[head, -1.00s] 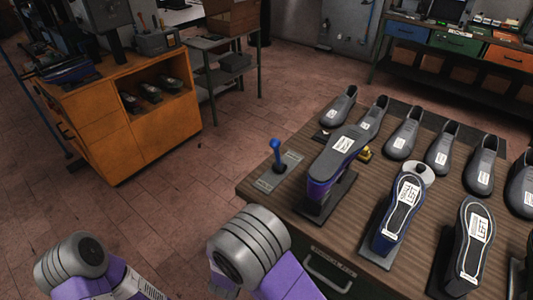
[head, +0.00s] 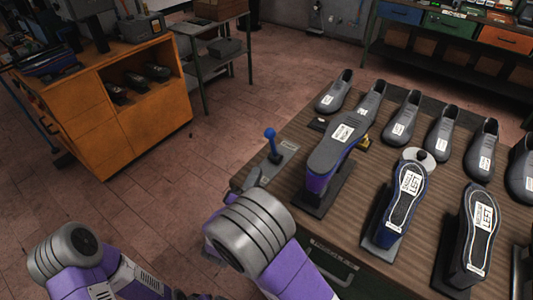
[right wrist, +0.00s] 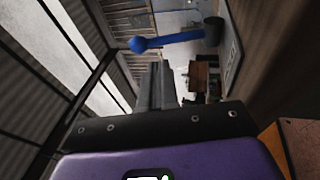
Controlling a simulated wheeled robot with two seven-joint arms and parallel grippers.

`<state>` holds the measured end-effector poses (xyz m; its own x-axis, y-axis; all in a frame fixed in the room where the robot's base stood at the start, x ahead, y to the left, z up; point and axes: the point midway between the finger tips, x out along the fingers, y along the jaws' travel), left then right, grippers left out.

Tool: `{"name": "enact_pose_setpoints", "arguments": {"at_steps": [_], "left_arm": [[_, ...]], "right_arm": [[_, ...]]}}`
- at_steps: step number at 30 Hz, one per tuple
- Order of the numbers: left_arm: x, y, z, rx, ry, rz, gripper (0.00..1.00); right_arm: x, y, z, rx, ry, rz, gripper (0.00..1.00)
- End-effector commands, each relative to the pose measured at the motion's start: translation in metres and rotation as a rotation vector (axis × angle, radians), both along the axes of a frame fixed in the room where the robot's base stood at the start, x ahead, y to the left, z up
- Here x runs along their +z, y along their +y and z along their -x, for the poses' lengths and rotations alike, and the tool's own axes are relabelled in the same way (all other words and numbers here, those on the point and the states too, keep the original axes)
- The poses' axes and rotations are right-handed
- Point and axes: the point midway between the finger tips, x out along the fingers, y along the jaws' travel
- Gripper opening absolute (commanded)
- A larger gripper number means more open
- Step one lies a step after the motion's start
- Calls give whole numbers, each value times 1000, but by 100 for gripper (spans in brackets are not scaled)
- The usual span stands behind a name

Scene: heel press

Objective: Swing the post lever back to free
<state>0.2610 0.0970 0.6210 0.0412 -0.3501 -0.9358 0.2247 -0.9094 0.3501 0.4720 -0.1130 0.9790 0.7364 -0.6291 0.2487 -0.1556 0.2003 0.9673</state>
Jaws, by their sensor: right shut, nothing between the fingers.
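The post lever (head: 271,145) is blue with a round knob. It stands on a grey plate at the near left corner of the wooden bench, leaning slightly left in the head view. In the right wrist view the lever (right wrist: 170,40) lies across the upper middle, just past my fingers. My right gripper (head: 243,178) is beside the bench corner, on the near left side of the lever, partly hidden by my own wrist. In the right wrist view its fingers (right wrist: 157,72) are shut and empty, apart from the lever. My left gripper is out of view.
More shoes with labels (head: 408,195) fill the bench. An orange cabinet (head: 120,110) stands at left. The floor between is clear.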

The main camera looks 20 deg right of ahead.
Motion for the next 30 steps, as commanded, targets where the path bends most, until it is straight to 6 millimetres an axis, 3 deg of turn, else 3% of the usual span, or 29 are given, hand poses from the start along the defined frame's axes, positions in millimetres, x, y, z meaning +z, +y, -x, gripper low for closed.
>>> {"name": "enact_pose_setpoints", "arguments": {"at_steps": [6,12,30], "left_arm": [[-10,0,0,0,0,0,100],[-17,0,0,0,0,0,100],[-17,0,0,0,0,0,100]], "right_arm": [[10,-31,-35,-3,-3,-3,0],[17,-48,-55,-1,-2,-2,0],[22,-52,-64,3,2,-3,0]]}}
